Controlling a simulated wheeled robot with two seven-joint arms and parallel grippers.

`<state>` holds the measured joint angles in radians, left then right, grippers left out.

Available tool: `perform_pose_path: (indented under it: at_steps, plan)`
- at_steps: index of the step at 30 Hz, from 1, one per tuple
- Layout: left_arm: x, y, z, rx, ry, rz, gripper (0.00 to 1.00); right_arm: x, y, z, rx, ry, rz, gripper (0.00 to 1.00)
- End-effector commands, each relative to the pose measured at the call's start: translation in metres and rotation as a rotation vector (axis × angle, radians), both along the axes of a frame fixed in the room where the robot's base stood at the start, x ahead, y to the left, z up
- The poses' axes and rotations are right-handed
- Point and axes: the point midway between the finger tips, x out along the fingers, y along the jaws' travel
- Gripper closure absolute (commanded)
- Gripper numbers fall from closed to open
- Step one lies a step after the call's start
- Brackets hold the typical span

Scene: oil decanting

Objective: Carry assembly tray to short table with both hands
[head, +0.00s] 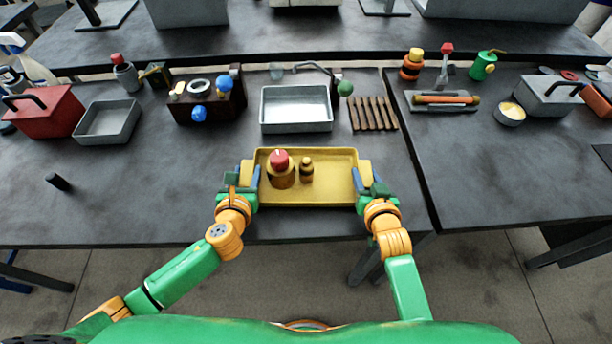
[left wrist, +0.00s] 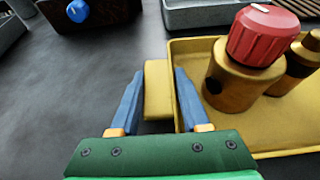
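The yellow assembly tray (head: 335,193) is level at the front middle of the table. A brass-coloured cylinder with a red knob (head: 279,160) stands in its left half, beside a smaller brass piece (head: 307,170). My left gripper (head: 247,177) has its fingers on both sides of the left handle. Whether the tray touches the table is hard to tell.
A grey metal bin (head: 296,109) and a slatted wooden rack (head: 374,114) stand just behind the tray. A dark cylinder (head: 58,181) stands at left. Another table (head: 520,165) adjoins at right, with a gap between. Its front area is mostly clear.

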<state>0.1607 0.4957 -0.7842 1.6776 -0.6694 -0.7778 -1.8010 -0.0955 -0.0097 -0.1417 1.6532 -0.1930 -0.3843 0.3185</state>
Motion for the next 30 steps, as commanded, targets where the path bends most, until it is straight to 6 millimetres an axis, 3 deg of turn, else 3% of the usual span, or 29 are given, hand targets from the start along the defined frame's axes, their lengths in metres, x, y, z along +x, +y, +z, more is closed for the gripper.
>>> perform_pose_path:
  at_steps: [1, 3, 4, 14, 24, 30]
  plan:
    - [0.000, 0.000, 0.000, 0.000, 0.000, 0.000, 0.79, 0.000, 0.000, 0.000, 0.000, 0.000, 0.000, 1.00]
    - [0.000, 0.000, 0.000, 0.000, 0.000, 0.000, 0.98, 0.000, 0.000, 0.000, 0.000, 0.000, 0.000, 1.00]
    - [0.000, 0.000, 0.000, 0.000, 0.000, 0.000, 1.00, 0.000, 0.000, 0.000, 0.000, 0.000, 0.000, 1.00]
    - [0.000, 0.000, 0.004, 0.000, -0.002, 0.000, 1.00, 0.000, 0.000, 0.004, 0.000, -0.003, 0.001, 1.00]
    - [0.000, 0.000, 0.052, 0.001, -0.002, 0.001, 1.00, 0.000, 0.000, 0.052, 0.000, -0.003, 0.001, 1.00]
    - [0.000, 0.000, 0.051, 0.001, -0.002, 0.001, 1.00, 0.000, 0.000, 0.052, 0.000, -0.003, 0.001, 1.00]
